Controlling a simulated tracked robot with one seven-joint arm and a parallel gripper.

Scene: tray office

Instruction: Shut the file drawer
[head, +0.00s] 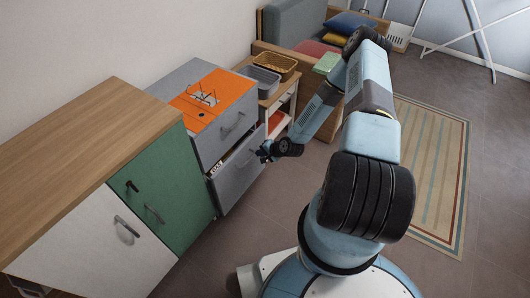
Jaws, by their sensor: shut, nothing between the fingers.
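The grey file cabinet (212,142) stands against the wall with an orange top. Its lower file drawer (236,183) is pulled out a little, and a narrow opening with pale contents shows along its top edge. The upper drawer front (222,134) looks flush with the cabinet. My gripper (264,154) is shut and empty at the right upper part of the lower drawer's front. I cannot tell whether it touches the drawer. Its fingertips are small and dark in this view.
A green and white cupboard (157,190) with a wooden top stands to the left. A wooden cart (283,101) with a grey bin (262,80) and a wicker basket (276,66) stands to the right. A striped rug (433,165) lies on the right floor. The floor before the drawer is clear.

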